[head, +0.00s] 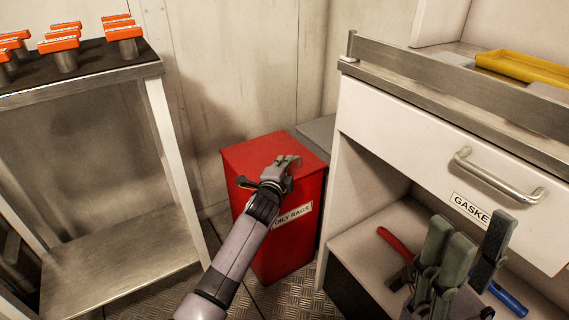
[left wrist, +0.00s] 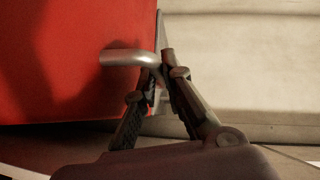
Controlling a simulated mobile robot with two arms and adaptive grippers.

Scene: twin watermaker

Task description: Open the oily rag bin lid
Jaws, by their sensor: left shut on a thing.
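The red oily rag bin (head: 275,245) stands on the floor between the steel shelf and the white cabinet. Its red lid (head: 255,152) looks closed, lying flat on top. My left gripper (head: 289,163) is at the lid's front edge, above the label. In the left wrist view, the fingers (left wrist: 157,85) are shut on a bent metal handle (left wrist: 118,57) beside the red bin wall (left wrist: 50,65). The fingers hide part of the handle. My right gripper (head: 467,245) shows at the lower right, fingers apart and empty, in front of the cabinet's lower shelf.
A steel shelf (head: 120,270) with several orange-topped items stands at the left. The white cabinet (head: 400,125) at the right has a drawer with a metal handle (head: 498,178). Red-handled (head: 393,241) and blue-handled (head: 508,299) tools lie on its lower shelf. A grey box stands behind the bin.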

